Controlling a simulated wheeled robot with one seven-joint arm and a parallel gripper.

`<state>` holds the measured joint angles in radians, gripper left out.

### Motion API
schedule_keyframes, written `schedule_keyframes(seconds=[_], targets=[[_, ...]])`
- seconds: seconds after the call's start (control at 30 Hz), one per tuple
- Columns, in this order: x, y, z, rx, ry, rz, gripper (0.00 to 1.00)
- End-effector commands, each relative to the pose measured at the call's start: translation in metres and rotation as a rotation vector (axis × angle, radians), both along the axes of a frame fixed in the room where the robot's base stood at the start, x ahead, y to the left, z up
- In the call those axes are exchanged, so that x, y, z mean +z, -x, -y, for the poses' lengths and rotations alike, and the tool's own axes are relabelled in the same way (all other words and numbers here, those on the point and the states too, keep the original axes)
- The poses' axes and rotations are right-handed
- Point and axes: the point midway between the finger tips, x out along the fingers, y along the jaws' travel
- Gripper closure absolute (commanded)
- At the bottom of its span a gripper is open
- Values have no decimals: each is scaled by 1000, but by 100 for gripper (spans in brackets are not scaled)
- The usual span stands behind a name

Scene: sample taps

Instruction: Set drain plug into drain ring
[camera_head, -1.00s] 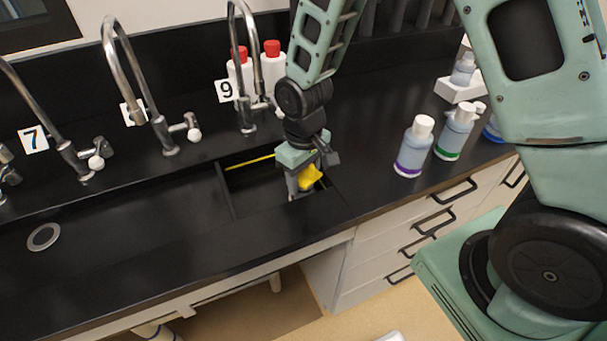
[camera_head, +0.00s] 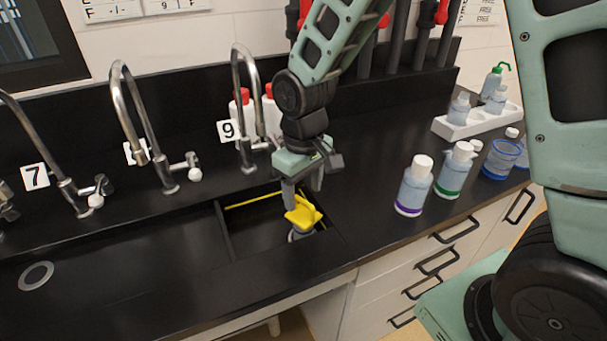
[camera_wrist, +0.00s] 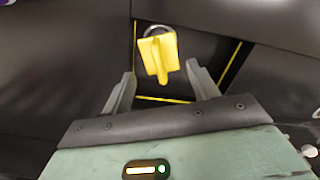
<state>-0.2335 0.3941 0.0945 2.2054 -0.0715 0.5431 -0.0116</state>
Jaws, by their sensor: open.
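The yellow drain plug (camera_head: 302,213) has a raised grip and stands in the small right-hand basin (camera_head: 262,240). A grey ring, seemingly the drain ring (camera_head: 299,235), shows just below it. In the wrist view the plug (camera_wrist: 159,58) covers most of the grey ring (camera_wrist: 162,29), whose rim shows at its far edge. I cannot tell whether the plug is fully seated. My gripper (camera_head: 303,190) is open and empty just above the plug. In the wrist view its two fingers (camera_wrist: 161,73) are spread wide, apart from the plug.
A yellow line (camera_head: 253,199) runs along the small basin's back. The larger left basin has its own drain (camera_head: 36,276). Faucets stand behind, one beside the number 9 sign (camera_head: 227,130). Bottles (camera_head: 414,186) stand on the counter at right, before a white rack (camera_head: 470,122).

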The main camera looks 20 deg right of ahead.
Motion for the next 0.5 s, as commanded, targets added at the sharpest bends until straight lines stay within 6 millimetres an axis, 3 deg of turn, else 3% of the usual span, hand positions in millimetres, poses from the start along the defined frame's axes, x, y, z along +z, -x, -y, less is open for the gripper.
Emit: schedule_keyframes(seconds=[0.1,0.33,0.43,0.5], targets=[[21,-1,0,-1,-1,4,40],[43,4,-3,5,-4,1,40],[54,30,-21,46,-20,0,40],[63,63,-38,94,-37,1,40]])
